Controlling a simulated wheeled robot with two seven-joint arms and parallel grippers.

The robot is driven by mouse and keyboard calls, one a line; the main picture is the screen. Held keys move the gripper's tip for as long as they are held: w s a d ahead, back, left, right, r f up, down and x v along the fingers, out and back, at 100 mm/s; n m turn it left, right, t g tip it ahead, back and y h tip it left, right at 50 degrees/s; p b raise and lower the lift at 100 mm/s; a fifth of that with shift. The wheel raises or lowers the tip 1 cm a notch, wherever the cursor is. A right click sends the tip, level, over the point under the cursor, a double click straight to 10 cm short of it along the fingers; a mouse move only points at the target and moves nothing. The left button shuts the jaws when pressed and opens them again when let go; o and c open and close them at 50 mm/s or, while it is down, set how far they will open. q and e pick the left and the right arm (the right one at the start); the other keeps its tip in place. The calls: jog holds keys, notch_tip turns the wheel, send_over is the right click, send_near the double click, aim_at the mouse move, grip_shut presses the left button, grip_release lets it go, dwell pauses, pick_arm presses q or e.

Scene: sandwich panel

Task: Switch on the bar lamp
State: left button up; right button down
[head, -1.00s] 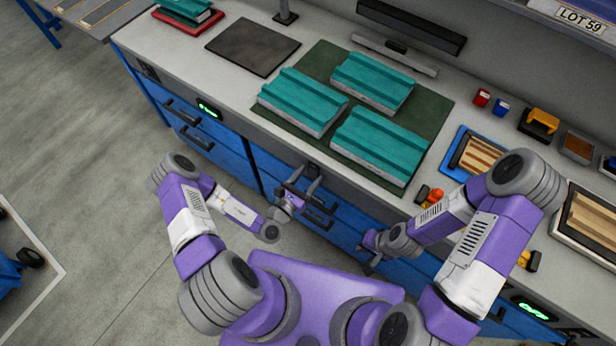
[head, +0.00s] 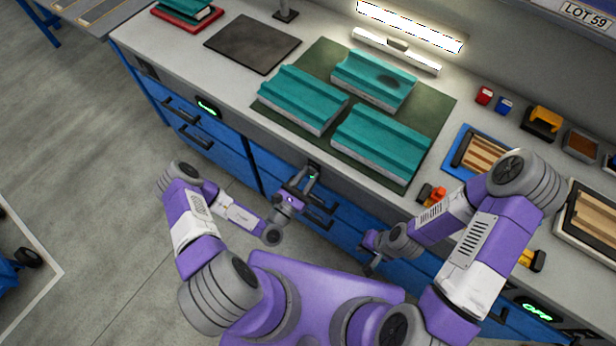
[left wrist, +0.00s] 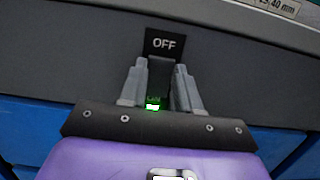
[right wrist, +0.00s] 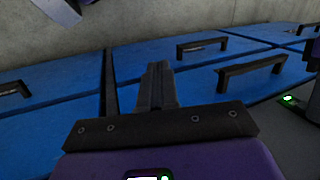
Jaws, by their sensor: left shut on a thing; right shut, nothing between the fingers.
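The bar lamp (head: 410,27) above the back of the bench is lit bright white. My left gripper (head: 308,178) is at the bench's front edge. In the left wrist view its fingers (left wrist: 160,82) are shut on a dark switch lever (left wrist: 160,75). An OFF label (left wrist: 164,43) shows above the lever, and a small lit green ON mark (left wrist: 153,103) shows at its lower end. My right gripper (head: 370,266) is low in front of the blue drawers, shut and empty; its closed fingers (right wrist: 157,85) show in the right wrist view.
Teal panels (head: 380,142) lie on a green mat (head: 432,120). A white bar (head: 425,63) lies below the lamp. Another green display (head: 208,107) is on the front edge at left, and one reading OFF (head: 537,311) is at right. Drawer handles (right wrist: 250,72) stick out near my right gripper.

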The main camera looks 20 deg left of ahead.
pick_arm(q)
jog(key=shift+f+t+b, duration=0.2)
jog(key=shift+t+b, duration=0.15)
jog(key=shift+t, duration=0.25)
jog(key=o, duration=1.1)
jog(key=shift+c, duration=0.2)
jog(key=v, duration=0.7)
jog(key=shift+s+a+p, duration=0.15)
jog(key=shift+s+p, duration=0.15)
